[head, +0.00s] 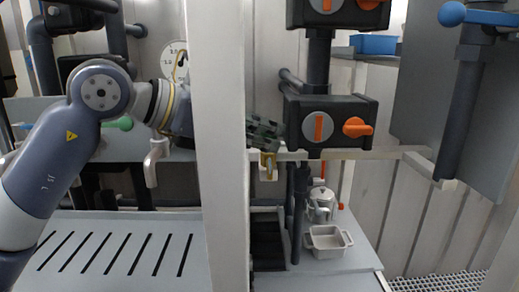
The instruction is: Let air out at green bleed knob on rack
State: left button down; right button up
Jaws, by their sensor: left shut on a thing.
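My left gripper (268,135) reaches behind the white upright post, and its dark fingers come out on the post's right side. It is shut at the top of a small brass-coloured fitting (268,164) on the pale rail. The green bleed knob is at the fingers, mostly hidden by them; its outline cannot be made out. A green rounded handle end (123,123) shows at the left, behind my left arm. My right gripper is not in view.
The white post (221,150) stands in front of my left wrist. Black valve boxes with orange knobs (357,127) are close right of the gripper. A kettle-like metal pot (321,205) and a square metal pan (327,241) stand below. A blue-ended lever (452,14) juts in at upper right.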

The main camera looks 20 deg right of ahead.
pick_arm(q)
jog(key=shift+r, duration=0.15)
jog(key=c, duration=1.3)
grip_release()
jog(key=v, duration=1.2)
jog(key=shift+s, duration=0.15)
